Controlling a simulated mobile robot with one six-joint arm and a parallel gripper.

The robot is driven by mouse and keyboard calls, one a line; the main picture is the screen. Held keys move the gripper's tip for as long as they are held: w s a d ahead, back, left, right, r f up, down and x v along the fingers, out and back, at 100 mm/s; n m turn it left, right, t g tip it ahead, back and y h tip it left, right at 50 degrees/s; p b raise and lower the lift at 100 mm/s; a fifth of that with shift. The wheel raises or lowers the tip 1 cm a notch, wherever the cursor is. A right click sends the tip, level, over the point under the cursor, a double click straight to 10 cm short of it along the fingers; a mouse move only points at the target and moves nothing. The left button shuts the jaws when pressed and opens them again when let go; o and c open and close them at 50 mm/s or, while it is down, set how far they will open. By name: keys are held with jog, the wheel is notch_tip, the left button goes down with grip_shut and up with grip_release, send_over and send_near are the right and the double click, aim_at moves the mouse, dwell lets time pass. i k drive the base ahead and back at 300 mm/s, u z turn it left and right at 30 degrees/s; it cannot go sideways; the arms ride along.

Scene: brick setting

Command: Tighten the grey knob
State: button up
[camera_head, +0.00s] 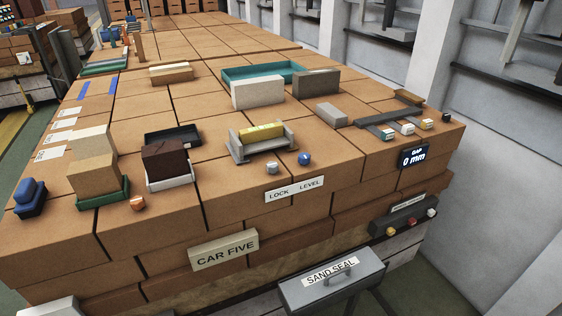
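The grey knob (271,168) is small and sits near the front edge of the brick-stack top. It stands just in front of a grey cradle (243,151) that holds a yellow level vial (261,132). A blue knob (304,159) is close to its right. A white plate (294,189) reading "LOCK LEVEL" is on the front face below both knobs. How tight the grey knob is cannot be seen. My gripper is not in view.
A green tray (123,193) holding tan blocks, a dark brown block (165,162), an orange knob (137,203) and a blue object (30,196) stand left. A display (413,157) reads "GAP 0 mm" at right. A grey "SAND SEAL" box (310,292) stands in front.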

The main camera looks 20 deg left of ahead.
aim_at(272, 167)
jog(key=z, duration=0.2)
jog(key=k, duration=1.25)
jog(key=u, duration=1.75)
jog(key=i, duration=1)
jog(key=u, duration=0.05)
